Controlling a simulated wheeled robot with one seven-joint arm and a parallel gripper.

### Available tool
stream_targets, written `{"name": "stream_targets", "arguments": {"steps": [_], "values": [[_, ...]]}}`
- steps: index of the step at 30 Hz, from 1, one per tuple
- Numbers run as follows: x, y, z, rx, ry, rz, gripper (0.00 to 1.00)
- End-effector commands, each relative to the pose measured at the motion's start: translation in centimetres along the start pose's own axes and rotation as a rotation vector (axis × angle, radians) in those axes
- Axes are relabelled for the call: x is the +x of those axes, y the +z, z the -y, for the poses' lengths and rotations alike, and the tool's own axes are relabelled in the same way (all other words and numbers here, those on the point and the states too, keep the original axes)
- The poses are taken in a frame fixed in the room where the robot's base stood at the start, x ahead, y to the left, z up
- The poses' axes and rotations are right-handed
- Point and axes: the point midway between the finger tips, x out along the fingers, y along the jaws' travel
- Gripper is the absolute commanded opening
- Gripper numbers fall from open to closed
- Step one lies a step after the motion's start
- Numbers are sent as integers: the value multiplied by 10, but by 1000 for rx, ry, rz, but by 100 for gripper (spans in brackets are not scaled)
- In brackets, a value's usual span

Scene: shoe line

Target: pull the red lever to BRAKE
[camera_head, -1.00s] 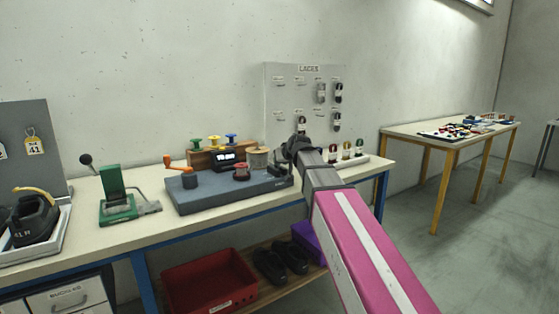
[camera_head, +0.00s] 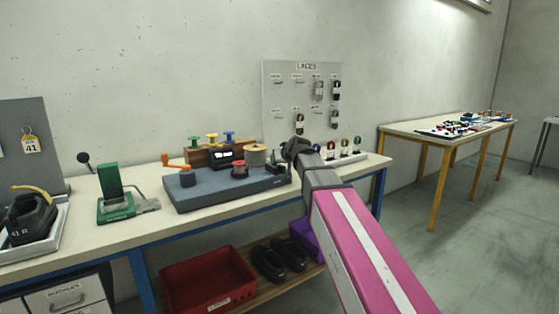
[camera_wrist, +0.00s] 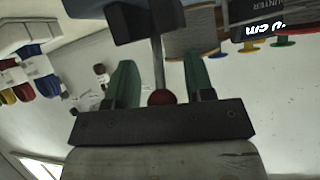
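The red lever shows in the wrist view as a red ball knob (camera_wrist: 162,98) on a thin grey rod that runs up to a dark block. My gripper (camera_wrist: 161,75) has its two green fingers apart, one on each side of the rod. The knob sits between them close to the palm, with gaps visible on both sides. In the head view my gripper (camera_head: 293,148) is at the right end of the blue-grey winding device (camera_head: 222,192); the lever is hidden behind it there. No BRAKE marking is readable.
A lace board (camera_head: 288,105) stands behind, and several small colored items stand right of my gripper. A green press (camera_head: 113,195) is at the left. The bench front (camera_head: 110,232) is clear.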

Motion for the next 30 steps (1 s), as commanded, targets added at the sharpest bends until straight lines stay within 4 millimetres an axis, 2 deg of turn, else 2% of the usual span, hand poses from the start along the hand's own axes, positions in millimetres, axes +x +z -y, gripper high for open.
{"name": "stream_targets", "arguments": {"steps": [4,7,18,21,25,30], "values": [[-4,0,0,0,0,-1,48],[-14,0,0,0,0,-2,48],[-81,1,0,0,1,-3,48],[-94,1,0,0,0,-1,48],[-105,1,0,0,0,-1,48],[-108,0,0,0,0,0,48]]}}
